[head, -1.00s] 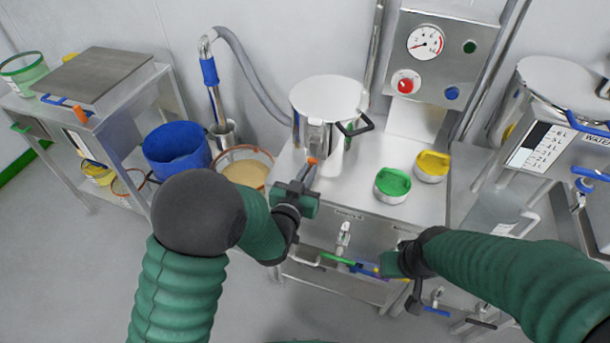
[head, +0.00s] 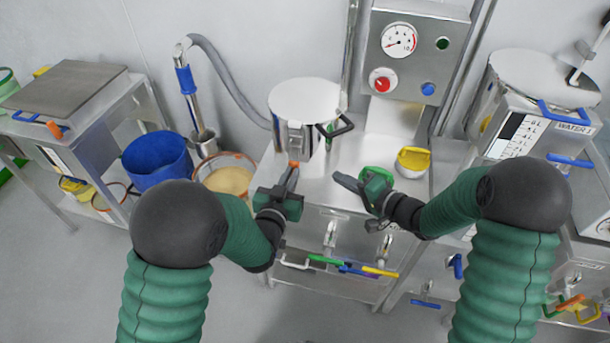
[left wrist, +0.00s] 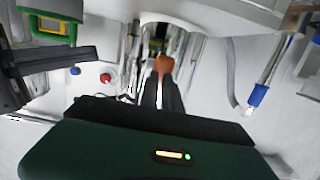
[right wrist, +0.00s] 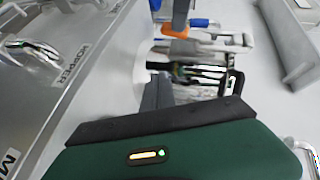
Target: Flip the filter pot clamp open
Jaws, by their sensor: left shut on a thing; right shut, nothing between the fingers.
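The filter pot (head: 303,105) is a steel pot with a pale flat lid, standing on the left of the steel bench. A latch plate (head: 296,136) is on its front, with an orange-tipped clamp lever (head: 293,164) below. My left gripper (head: 292,175) is shut on the clamp lever, whose orange end (left wrist: 163,64) shows beyond the fingers in the left wrist view. My right gripper (head: 342,180) is shut and empty over the bench, right of the pot and apart from it. The clamp's far side is hidden.
A black side handle (head: 340,130) sticks out right of the pot. A yellow-handled lid (head: 413,162) lies on the bench; a green one is mostly hidden behind my right gripper. Coloured valve handles (head: 345,266) hang below the front edge. A gauge panel (head: 415,55) stands behind.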

